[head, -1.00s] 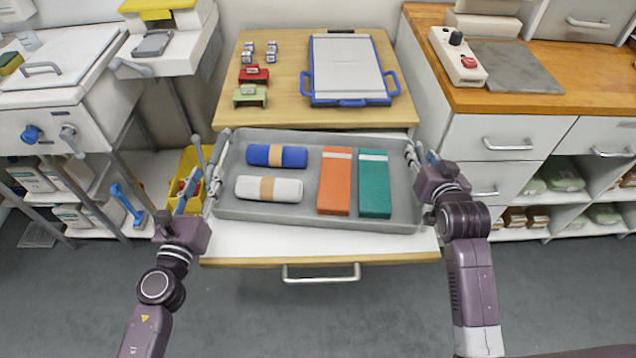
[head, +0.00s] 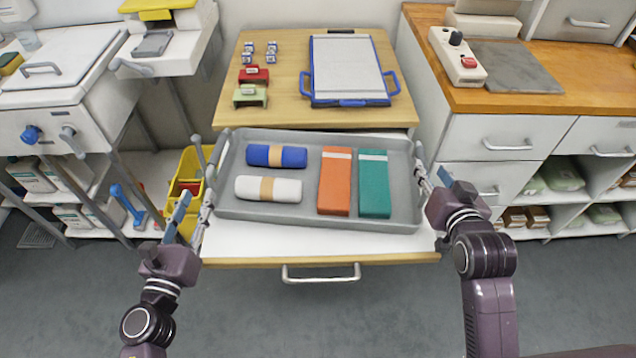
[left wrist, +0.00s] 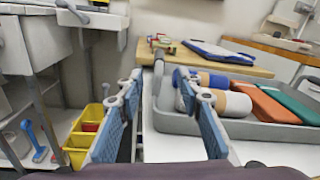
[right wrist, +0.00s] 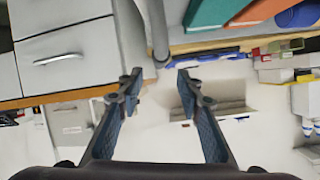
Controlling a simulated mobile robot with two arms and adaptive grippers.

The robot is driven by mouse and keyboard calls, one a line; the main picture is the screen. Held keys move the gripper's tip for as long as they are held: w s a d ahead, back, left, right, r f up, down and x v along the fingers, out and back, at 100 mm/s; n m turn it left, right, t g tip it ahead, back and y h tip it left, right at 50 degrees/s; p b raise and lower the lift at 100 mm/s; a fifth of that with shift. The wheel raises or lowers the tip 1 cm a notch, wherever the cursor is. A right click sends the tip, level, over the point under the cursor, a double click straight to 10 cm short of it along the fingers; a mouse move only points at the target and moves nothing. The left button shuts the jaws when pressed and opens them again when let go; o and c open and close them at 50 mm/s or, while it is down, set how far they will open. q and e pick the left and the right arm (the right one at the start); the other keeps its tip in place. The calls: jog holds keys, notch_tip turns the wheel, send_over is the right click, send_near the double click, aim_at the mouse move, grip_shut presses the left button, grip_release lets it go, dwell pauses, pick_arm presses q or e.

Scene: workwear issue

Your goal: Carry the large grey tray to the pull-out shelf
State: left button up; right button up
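The large grey tray (head: 318,219) rests flat on the white pull-out shelf (head: 320,242), which is pulled out below the wooden worktop. The tray holds a blue roll (head: 276,155), a white roll (head: 268,189), an orange pack (head: 335,181) and a teal pack (head: 374,184). My left gripper (head: 196,193) is open and empty just outside the tray's left end. In the left wrist view its fingers (left wrist: 156,85) are spread, with the tray (left wrist: 250,128) beyond. My right gripper (head: 431,168) is open at the tray's right end; its fingers (right wrist: 158,84) hold nothing.
The wooden worktop (head: 290,112) behind carries a blue-framed board (head: 347,72), red and green blocks and several small items. A yellow bin (head: 187,165) stands left of the shelf. A drawer cabinet (head: 490,135) is close on the right. The floor in front is clear.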

jog(key=v, duration=0.3)
jog(key=shift+s+r, duration=0.15)
jog(key=shift+s, duration=0.15)
dwell(0.3)
